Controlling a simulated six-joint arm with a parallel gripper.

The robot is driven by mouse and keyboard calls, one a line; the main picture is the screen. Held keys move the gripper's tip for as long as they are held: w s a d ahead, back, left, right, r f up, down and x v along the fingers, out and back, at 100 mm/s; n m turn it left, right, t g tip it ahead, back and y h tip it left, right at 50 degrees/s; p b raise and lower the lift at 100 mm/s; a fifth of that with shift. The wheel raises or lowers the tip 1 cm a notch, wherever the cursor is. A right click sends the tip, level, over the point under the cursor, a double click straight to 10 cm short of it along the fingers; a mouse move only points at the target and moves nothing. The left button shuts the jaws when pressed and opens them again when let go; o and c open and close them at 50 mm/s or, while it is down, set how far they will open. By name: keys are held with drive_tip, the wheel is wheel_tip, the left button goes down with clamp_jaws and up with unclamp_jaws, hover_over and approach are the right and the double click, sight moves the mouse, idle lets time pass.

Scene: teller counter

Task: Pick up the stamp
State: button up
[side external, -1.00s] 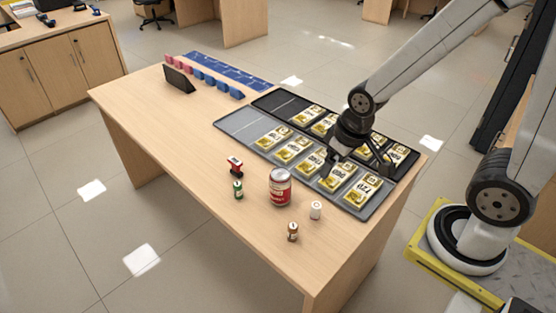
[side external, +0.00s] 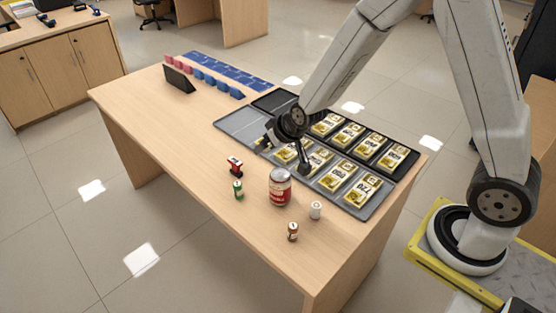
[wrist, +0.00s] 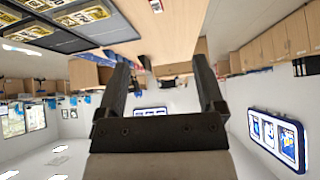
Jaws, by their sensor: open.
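The stamp appears to be the small red and black block (side external: 235,166) standing on the wooden counter, left of the trays. My gripper (side external: 283,157) is open and empty above the near grey tray, to the right of the stamp and apart from it. One finger points left and the other down towards the tray.
A red can (side external: 280,188), a green small bottle (side external: 238,189), a white one (side external: 315,210) and a brown one (side external: 293,232) stand near the stamp. Grey tray (side external: 232,121) and black tray (side external: 272,101) hold banknote bundles.

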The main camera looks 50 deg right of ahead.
drive_tip(key=w+f+m+t+h, duration=0.1)
drive_tip(key=w+f+t+h, duration=0.1)
drive_tip(key=w+f+t, duration=0.3)
drive_tip(key=shift+a+x, duration=0.35)
drive_tip(key=shift+x, duration=3.4)
drive_tip(key=shift+w, duration=0.1)
approach(236, 161)
drive_tip(key=shift+r+x, duration=0.15)
drive_tip(key=shift+x, duration=0.7)
drive_tip(key=shift+r+x, duration=0.15)
drive_tip(key=shift+x, duration=0.7)
drive_tip(key=shift+w+a+f, duration=0.1)
drive_tip(key=shift+w+f, duration=0.05)
drive_tip(key=shift+f, duration=0.2)
drive_tip(key=shift+x, duration=2.55)
clamp_jaws()
